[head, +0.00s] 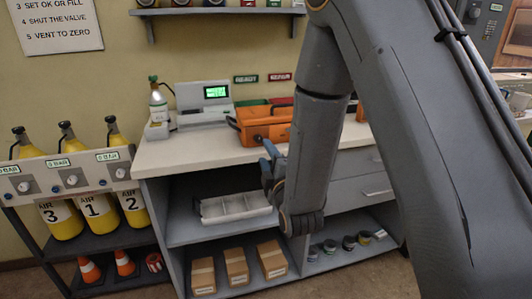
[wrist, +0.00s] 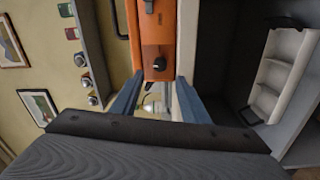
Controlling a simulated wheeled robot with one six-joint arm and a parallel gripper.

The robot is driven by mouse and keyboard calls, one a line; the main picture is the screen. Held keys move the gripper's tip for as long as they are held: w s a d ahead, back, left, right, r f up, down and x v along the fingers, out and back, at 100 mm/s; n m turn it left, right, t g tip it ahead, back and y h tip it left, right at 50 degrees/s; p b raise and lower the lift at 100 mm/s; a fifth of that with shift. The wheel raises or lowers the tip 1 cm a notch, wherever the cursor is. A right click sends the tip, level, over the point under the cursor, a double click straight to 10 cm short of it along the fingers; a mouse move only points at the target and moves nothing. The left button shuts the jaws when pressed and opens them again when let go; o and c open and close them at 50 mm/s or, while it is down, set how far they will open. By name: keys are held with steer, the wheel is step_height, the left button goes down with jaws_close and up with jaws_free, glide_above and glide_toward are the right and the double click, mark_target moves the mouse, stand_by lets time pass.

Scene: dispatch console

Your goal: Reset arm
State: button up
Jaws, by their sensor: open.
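My arm comes down from the top right of the head view and bends toward the counter. My gripper (head: 268,160) is at the counter's front edge, just in front of the orange case (head: 262,124), partly hidden by my own wrist. In the wrist view my gripper (wrist: 158,98) shows two blue fingers set apart, open, with nothing held between them. The orange case (wrist: 157,55) lies just beyond the fingertips in that view. I cannot tell whether a finger touches the case or the counter.
The white counter (head: 180,150) carries a grey device with a green display (head: 216,92). A grey divided tray (head: 235,206) sits on the shelf below, cardboard boxes (head: 237,267) lower down. Yellow cylinders (head: 97,208) stand on a rack at left. Floor shows in front.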

steer(key=shift+s+d, duration=0.1)
steer(key=shift+s, duration=0.15)
steer(key=shift+d, duration=0.1)
steer(key=s+d+f+m+g+h, duration=0.4)
steer(key=s+d+f+m+g, duration=0.3)
steer(key=s+d+m+g, duration=0.35)
steer(key=s+d+r+m+g, duration=0.1)
steer(key=s+d+m+g, duration=0.2)
steer(key=s, duration=0.6)
steer(key=s+d+r+m+g+h+p, duration=0.1)
steer(key=s+d+m+g, duration=0.3)
steer(key=s, duration=0.6)
steer(key=shift+d+m, duration=0.65)
steer(key=shift+m, duration=0.2)
